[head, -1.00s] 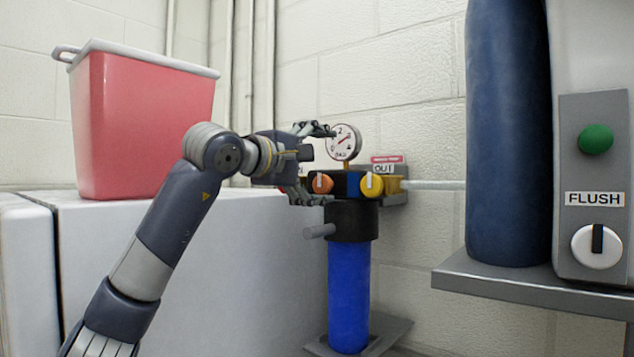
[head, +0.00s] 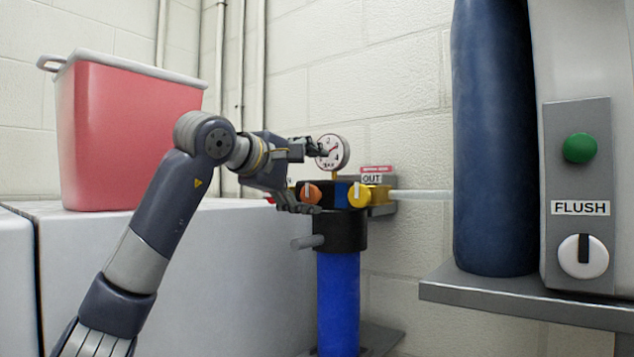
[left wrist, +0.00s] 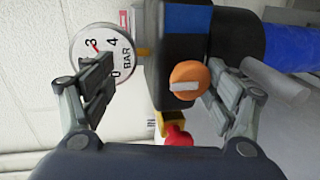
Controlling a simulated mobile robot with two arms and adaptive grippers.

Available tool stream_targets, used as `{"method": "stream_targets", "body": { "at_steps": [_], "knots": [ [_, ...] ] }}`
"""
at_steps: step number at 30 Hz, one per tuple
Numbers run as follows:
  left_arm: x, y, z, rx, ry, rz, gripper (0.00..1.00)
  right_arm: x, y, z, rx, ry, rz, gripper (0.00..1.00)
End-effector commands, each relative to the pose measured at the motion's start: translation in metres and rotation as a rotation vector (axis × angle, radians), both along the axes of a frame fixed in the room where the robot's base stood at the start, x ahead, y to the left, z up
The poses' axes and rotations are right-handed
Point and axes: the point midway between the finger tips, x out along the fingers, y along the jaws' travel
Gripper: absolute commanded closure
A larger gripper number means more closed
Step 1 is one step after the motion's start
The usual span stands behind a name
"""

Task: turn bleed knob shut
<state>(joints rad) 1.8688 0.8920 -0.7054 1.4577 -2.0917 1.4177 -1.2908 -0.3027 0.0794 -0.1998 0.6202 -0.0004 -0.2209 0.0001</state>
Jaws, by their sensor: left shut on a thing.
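The orange knob (head: 311,193) with a pale bar sits on the black and blue filter head (head: 341,233). In the left wrist view the orange knob (left wrist: 188,80) lies between the fingers, close against the right-hand one. In the head view the upper finger partly covers the gauge (head: 338,150). The yellow knob (head: 359,195) is just right of the orange one. No label naming the bleed knob is readable. My right gripper is not in view.
A grey peg (head: 307,242) sticks out below the filter head, above the blue canister (head: 338,300). A red knob (left wrist: 178,136) shows in the wrist view. A red bin (head: 125,135) stands left; a dark blue tank (head: 495,140) and the FLUSH panel (head: 578,250) stand right.

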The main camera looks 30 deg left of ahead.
Motion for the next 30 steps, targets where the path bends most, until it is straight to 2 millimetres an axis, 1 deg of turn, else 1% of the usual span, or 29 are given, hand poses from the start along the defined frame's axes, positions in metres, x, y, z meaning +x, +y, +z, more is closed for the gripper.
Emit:
{"method": "stream_targets", "body": {
  "at_steps": [1, 5, 14, 19, 27, 30],
  "knots": [
    [-0.013, 0.004, 0.020, -0.005, -0.051, 0.002, 0.41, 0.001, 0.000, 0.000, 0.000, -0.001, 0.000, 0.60],
    [-0.022, 0.004, 0.020, -0.007, -0.052, 0.004, 0.48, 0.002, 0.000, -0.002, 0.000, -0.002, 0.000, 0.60],
    [-0.043, 0.006, 0.020, -0.006, -0.053, 0.002, 0.48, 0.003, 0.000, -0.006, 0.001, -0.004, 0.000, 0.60],
    [-0.054, 0.006, 0.017, -0.006, -0.045, 0.002, 0.48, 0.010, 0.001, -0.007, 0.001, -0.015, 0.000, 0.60],
    [-0.071, 0.006, 0.013, -0.006, -0.036, 0.000, 0.48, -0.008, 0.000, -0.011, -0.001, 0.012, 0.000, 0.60],
    [-0.077, 0.006, 0.013, -0.005, -0.035, -0.001, 0.48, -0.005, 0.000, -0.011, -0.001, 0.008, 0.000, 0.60]
  ]
}}
